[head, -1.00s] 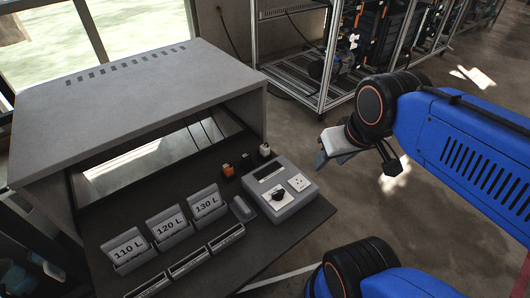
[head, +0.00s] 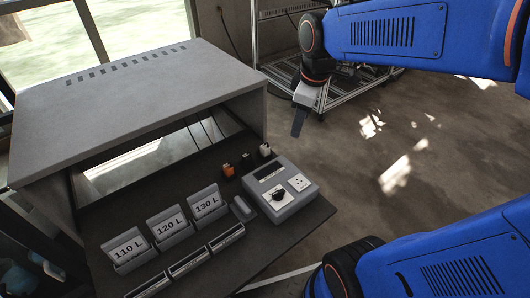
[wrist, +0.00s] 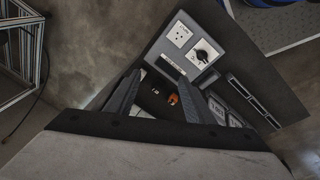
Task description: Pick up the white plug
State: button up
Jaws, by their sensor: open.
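The white plug (head: 264,149) stands on the dark shelf of the grey cabinet, behind the grey socket box (head: 282,190).
An orange plug (head: 228,169) and a small dark one (head: 246,160) stand left of the white plug. Label holders (head: 168,226) line the shelf's front left. The cabinet hood (head: 140,105) overhangs the shelf's back. A metal rack (head: 285,65) stands behind; floor at right is open.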

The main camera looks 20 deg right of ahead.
jog(key=w+a+f+n+g, duration=0.1)
jog(key=w+a+f+n, duration=0.15)
jog(key=w+n, duration=0.55)
jog(key=n+g, duration=0.2)
jog(key=n, duration=0.2)
send_over(265, 146)
notch_tip(265, 146, down, 6)
notch_tip(265, 146, down, 17)
jog(key=shift+s+r, duration=0.1)
jog(key=c, duration=1.1)
